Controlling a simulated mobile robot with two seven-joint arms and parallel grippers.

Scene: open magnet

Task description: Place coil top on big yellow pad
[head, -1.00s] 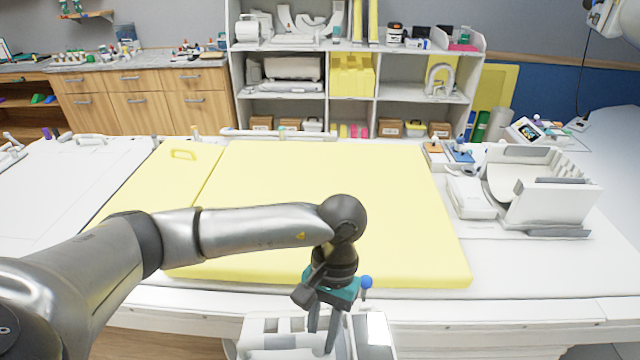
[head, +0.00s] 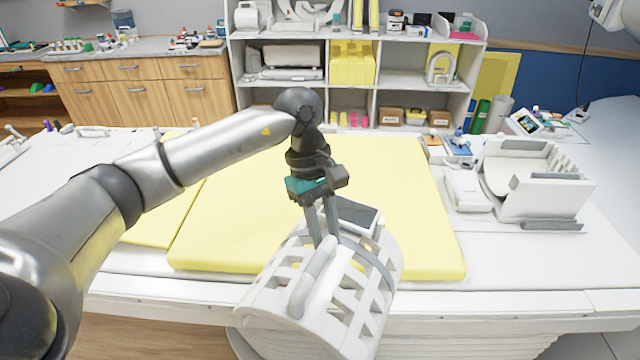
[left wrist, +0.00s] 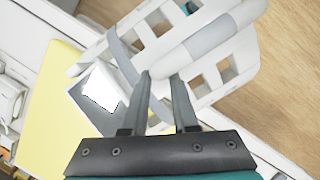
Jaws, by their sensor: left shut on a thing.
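The coil top (head: 348,318) is a white curved shell with rectangular cut-outs, a grey strap and a white-and-grey handle. My left gripper (head: 325,238) is shut on its handle and holds it tilted over the table's front edge. Its back part overlaps the front of the big yellow pad (head: 408,200) in the picture; I cannot tell if they touch. In the left wrist view the coil top (left wrist: 143,30) hangs under the fingers (left wrist: 160,85), with the yellow pad (left wrist: 48,100) to the left. My right gripper is out of view.
A smaller yellow pad (head: 150,228) lies left of the big one. A white open coil base (head: 545,185) and a white box (head: 467,190) stand at the table's right. Shelves (head: 405,80) stand behind the table. The big pad's top is mostly clear.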

